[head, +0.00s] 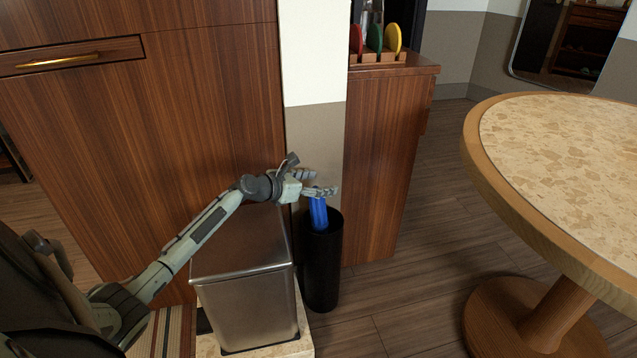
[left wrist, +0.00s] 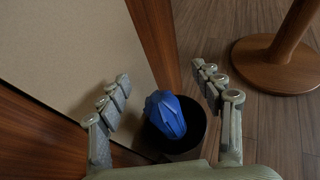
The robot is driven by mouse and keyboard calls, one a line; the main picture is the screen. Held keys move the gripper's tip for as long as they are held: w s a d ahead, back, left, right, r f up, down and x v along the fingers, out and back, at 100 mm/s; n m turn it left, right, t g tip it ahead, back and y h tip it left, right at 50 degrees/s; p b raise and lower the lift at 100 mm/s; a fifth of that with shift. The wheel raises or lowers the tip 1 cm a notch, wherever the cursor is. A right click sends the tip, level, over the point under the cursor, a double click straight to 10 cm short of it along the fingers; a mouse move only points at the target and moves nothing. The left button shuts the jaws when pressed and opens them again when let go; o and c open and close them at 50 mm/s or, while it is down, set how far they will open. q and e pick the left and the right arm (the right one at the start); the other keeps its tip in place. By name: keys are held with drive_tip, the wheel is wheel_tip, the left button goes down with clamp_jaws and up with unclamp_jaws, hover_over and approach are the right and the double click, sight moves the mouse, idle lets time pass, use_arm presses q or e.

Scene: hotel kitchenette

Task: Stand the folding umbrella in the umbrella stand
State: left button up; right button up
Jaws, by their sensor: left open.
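The blue folding umbrella (head: 319,214) stands in the tall black umbrella stand (head: 322,265), tilted a little, with its top above the rim. In the left wrist view the umbrella (left wrist: 166,114) sits inside the stand's dark round opening (left wrist: 196,150). My left gripper (head: 318,184) is just above the umbrella's top. Its fingers (left wrist: 163,84) are spread wide on either side of the umbrella, with gaps between, so it is open and empty. The umbrella's lower part is hidden inside the stand. My right gripper is not in view.
A metal bin (head: 243,295) stands directly left of the stand. A wall and a wooden cabinet (head: 385,165) are behind it. A round table (head: 570,135) with a wooden pedestal is at the right. Open floor lies between stand and table.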

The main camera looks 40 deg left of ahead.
use_arm(q)
drive_tip(key=shift+s+f, duration=0.1)
drive_tip(key=shift+s, duration=0.05)
drive_tip(key=v, duration=1.1)
drive_tip(key=shift+s+r, duration=0.25)
drive_tip(key=shift+s, duration=0.1)
drive_tip(key=shift+a, duration=0.1)
